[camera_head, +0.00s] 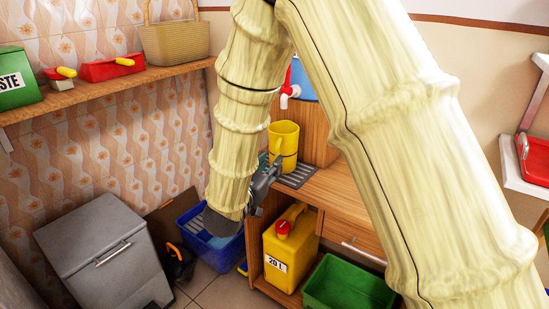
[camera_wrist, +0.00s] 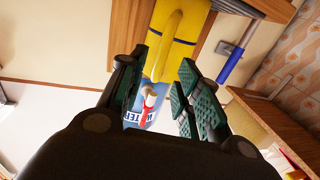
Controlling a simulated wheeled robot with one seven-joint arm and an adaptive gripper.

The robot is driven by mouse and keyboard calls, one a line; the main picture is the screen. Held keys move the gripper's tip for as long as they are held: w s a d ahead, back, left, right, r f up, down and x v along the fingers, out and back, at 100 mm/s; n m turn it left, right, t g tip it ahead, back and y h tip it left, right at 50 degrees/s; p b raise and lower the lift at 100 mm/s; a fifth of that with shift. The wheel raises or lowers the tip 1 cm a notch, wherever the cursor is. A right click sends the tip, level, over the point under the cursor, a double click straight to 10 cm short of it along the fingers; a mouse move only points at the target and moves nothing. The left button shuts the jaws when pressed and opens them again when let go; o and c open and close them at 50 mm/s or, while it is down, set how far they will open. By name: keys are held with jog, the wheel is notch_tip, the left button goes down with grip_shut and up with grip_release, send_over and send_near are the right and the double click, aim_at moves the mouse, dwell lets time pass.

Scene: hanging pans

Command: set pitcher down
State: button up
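The yellow pitcher (camera_head: 285,134) with a dark band stands upright on the grey slatted tray (camera_head: 300,177) on the wooden counter. Its body (camera_wrist: 187,28) and long handle (camera_wrist: 168,42) also fill the top middle of the wrist view. My gripper (camera_head: 273,171) is close beside the pitcher on its handle side, partly hidden by my arm. In the wrist view my gripper (camera_wrist: 163,72) has its green-padded fingers apart, with the handle's end in line with the gap. A clear gap shows between the handle and the right finger.
A blue water container with a red-and-white tap (camera_head: 288,95) stands behind the pitcher. Below the counter are a yellow canister (camera_head: 290,252) and a green crate (camera_head: 345,287). A blue crate (camera_head: 207,243) and a grey bin (camera_head: 103,255) stand to the left.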

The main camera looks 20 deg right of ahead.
jog(key=v, duration=0.6)
jog(key=s+d+f+n+g+y, duration=0.1)
jog(key=s+f+n+y, duration=0.15)
jog(key=f, duration=0.75)
jog(key=s+d+f+n+g+y, duration=0.1)
jog(key=s+d+f+g+y, duration=0.15)
jog(key=f, duration=0.75)
jog(key=s+d+f+n+g+y, duration=0.1)
jog(key=s+f+n+y, duration=0.2)
jog(key=f, duration=0.7)
jog(key=s+d+f+g+y, duration=0.1)
jog(key=s+f+g, duration=0.2)
jog(key=s, duration=0.7)
jog(key=s+d+f+n+g+y, duration=0.1)
jog(key=s+f+g, duration=0.2)
jog(key=s+f, duration=0.5)
jog(key=s+d+f+g+y, duration=0.1)
jog(key=s+f, duration=0.5)
jog(key=s, duration=0.6)
jog(key=shift+s+d+g+y, duration=0.35)
jog(key=shift+g+y, duration=0.15)
jog(key=shift+g, duration=0.55)
